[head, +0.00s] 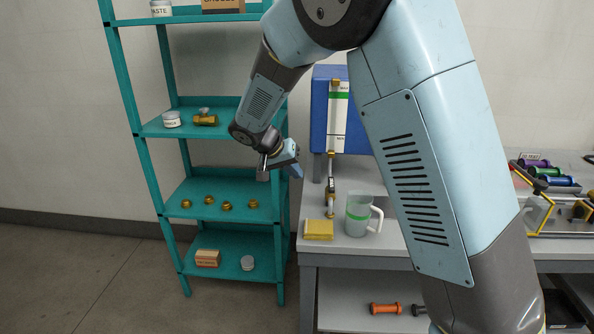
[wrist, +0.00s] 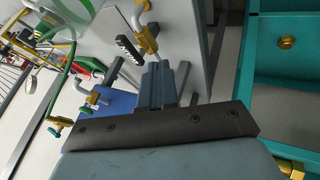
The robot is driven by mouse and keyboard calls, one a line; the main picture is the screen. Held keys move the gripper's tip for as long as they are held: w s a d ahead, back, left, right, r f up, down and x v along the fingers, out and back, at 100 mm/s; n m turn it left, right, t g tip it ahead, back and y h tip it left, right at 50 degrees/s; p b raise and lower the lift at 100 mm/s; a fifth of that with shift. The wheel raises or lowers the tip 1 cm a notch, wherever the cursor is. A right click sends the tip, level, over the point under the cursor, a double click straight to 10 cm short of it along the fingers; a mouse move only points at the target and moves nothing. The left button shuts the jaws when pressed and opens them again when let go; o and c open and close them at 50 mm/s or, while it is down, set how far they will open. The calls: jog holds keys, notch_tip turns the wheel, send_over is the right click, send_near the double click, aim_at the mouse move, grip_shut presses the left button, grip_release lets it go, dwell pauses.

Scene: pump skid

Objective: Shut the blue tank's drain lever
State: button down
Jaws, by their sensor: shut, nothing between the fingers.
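The blue tank (head: 319,112) stands on the grey bench, with a white and green level strip on its front. Its drain line comes down the front to a brass valve (head: 331,200) low over the bench. A dark lever (head: 331,184) shows there, small in the head view. In the wrist view a black lever (wrist: 128,48) with white lettering sticks out beside a brass valve (wrist: 148,40). My gripper (head: 297,171) is shut and empty, left of the drain line. Its blue fingers (wrist: 163,68) point toward the valve, apart from the lever as far as I can see.
A yellow sponge (head: 318,229) lies at the bench's front edge. A teal shelf (head: 150,175) with brass fittings stands left. My arm covers much of the bench.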

aim_at(331, 187)
jog(key=w+d+f, duration=0.2)
jog(key=d+f, duration=0.3)
jog(key=d, duration=0.2)
jog(key=shift+w+d+f, duration=0.2)
jog(key=shift+f, duration=0.1)
jog(key=shift+a, duration=0.15)
